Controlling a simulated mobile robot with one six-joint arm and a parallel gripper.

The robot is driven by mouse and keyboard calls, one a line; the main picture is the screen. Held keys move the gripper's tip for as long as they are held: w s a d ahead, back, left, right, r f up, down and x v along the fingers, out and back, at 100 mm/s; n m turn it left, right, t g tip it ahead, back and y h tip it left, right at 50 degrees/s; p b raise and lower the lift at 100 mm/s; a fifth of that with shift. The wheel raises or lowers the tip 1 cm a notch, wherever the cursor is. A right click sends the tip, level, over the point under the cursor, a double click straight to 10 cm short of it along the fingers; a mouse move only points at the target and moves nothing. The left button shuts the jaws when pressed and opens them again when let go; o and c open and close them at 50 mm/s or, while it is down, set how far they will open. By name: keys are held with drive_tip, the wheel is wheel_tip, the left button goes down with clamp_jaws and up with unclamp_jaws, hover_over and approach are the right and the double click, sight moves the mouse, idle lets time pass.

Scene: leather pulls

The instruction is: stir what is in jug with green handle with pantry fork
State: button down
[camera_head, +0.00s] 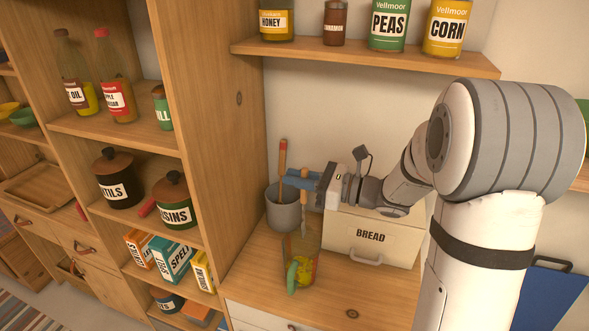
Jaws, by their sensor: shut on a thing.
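The jug (302,262) is clear, with a green handle (292,277) at its front left and something yellow-orange low inside. It stands upright on the wooden counter. My gripper (306,180), with blue fingers, is above the jug, shut on a wooden-handled utensil (304,213), which I take to be the pantry fork. The fork hangs nearly upright, its lower part at or inside the jug's mouth. Its tip is too small to make out, so I cannot tell whether it touches the contents.
A grey pot (283,212) behind the jug holds a red-ended utensil (283,156). A bread box (372,238) stands to the right. A wooden shelf (360,62) with jars and cans is above. A tall wooden panel (215,130) rises at left. The counter (350,297) in front is clear.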

sight(303, 226)
drive_tip(key=f+b, duration=0.4)
drive_tip(key=b, duration=0.2)
drive_tip(key=f+b, duration=0.4)
drive_tip(key=b, duration=0.2)
drive_tip(key=s+f+b, duration=0.1)
drive_tip(key=f+b, duration=0.4)
drive_tip(key=b, duration=0.1)
drive_tip(key=shift+s+a, duration=0.1)
drive_tip(key=shift+a, duration=0.2)
drive_tip(key=shift+s+r, duration=0.15)
drive_tip(key=shift+a, duration=0.1)
